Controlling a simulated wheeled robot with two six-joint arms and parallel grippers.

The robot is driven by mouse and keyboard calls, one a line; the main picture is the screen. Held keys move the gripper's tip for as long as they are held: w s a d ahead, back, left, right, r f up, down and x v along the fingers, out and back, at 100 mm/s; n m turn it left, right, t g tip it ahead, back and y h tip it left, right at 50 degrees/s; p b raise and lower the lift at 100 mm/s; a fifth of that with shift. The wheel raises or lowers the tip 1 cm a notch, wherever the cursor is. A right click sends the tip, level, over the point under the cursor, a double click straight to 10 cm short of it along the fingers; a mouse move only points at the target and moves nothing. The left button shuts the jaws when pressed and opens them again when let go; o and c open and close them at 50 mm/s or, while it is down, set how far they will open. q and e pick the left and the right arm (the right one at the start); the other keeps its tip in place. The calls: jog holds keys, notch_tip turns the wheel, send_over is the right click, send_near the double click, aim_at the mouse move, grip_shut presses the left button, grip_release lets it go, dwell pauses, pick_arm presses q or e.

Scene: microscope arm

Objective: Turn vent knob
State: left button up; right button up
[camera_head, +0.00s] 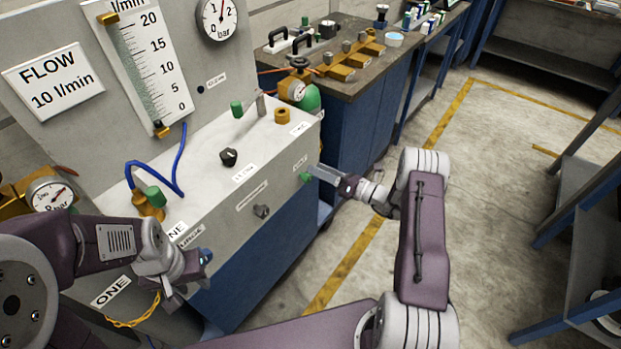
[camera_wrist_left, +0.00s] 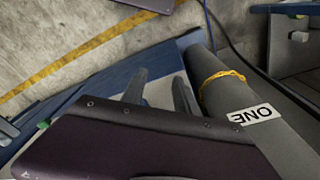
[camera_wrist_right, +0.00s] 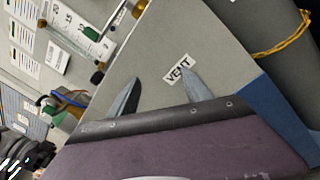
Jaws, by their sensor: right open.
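The vent knob (camera_head: 305,177) is a small green knob on the front face of the grey console (camera_head: 225,175), near its right end. My right gripper (camera_head: 318,174) is at this knob from the right; I cannot tell if it touches. In the right wrist view its fingers (camera_wrist_right: 160,92) are apart, with the VENT label (camera_wrist_right: 178,68) beyond them. The knob is hidden there, probably behind the gripper body. My left gripper (camera_head: 203,258) is in front of the console's lower left. Its fingers (camera_wrist_left: 160,90) are apart and empty in the left wrist view.
The console top carries a black knob (camera_head: 229,157), a green knob (camera_head: 237,109) and a brass fitting (camera_head: 282,116). A dark knob (camera_head: 261,211) is on its front. A gas cylinder with a yellow chain (camera_wrist_left: 222,77) stands near my left gripper.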

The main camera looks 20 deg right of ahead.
jog(key=m+h, duration=0.1)
jog(key=m, duration=0.1)
send_near(310, 180)
jog(key=w+a+r, duration=0.1)
jog(key=w+a, duration=0.1)
jog(key=s+d+h+b, duration=0.1)
jog(key=s, duration=0.1)
jog(key=shift+m+t, duration=0.4)
jog(key=x, duration=0.6)
jog(key=f+b+x, duration=0.1)
jog(key=x, duration=0.2)
jog(key=shift+f, duration=0.1)
pick_arm(q)
jog(key=f, duration=0.3)
jog(key=shift+s+a+f, duration=0.15)
jog(key=shift+s+a, duration=0.05)
jog(key=shift+s, duration=0.05)
pick_arm(e)
grip_shut()
